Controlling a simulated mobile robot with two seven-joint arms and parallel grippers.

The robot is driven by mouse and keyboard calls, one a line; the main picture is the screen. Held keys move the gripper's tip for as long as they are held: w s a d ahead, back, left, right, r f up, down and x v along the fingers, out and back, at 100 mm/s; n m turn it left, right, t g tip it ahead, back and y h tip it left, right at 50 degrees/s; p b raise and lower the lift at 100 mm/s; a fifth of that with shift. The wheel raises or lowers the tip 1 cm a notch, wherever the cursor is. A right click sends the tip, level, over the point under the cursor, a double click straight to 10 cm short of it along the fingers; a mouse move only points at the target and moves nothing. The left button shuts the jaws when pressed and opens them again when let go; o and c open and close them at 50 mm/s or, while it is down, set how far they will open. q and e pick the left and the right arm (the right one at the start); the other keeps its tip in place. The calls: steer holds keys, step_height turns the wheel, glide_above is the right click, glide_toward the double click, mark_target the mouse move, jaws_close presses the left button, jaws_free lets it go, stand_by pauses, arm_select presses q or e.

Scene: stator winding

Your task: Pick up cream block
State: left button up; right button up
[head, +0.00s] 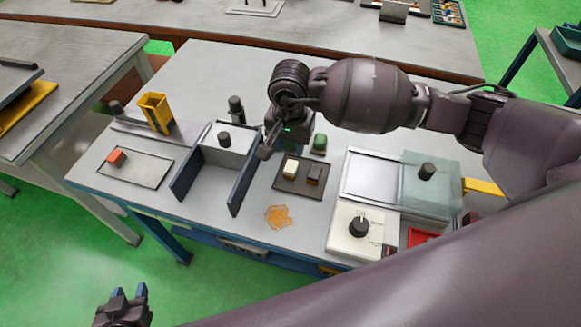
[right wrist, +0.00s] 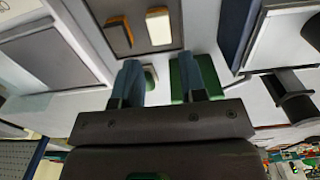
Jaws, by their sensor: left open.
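The cream block (head: 291,168) lies on a dark tray (head: 286,187) beside a dark block (head: 314,173). In the right wrist view the cream block (right wrist: 158,25) is near the top, beyond the fingertips, next to a dark block with an orange side (right wrist: 119,30). My right gripper (right wrist: 167,78) is open, its two blue-grey fingers apart with neither on the cream block. In the head view it hangs just behind the tray, partly hidden by its own wrist. My left gripper (head: 127,300) is open and empty at the lower left, off the table.
A green block (head: 319,143) stands behind the tray. To the left are a bin with dark side walls (head: 238,190), a yellow holder (head: 156,112) and a tray with a red block (head: 116,157). To the right is a white box with a black knob (head: 359,227). An orange stain marks the front.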

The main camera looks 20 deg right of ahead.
mark_target(291, 166)
step_height(291, 166, down, 4)
steer(key=shift+r, duration=0.15)
step_height(291, 166, down, 4)
steer(key=shift+d+f+p, duration=0.1)
steer(key=shift+f+p, duration=0.15)
steer(key=shift+p, duration=0.35)
steer(key=shift+f, duration=0.4)
steer(key=c, duration=0.6)
steer(key=shift+o, duration=0.2)
steer(key=shift+w+r, duration=0.1)
steer(key=shift+r, duration=0.05)
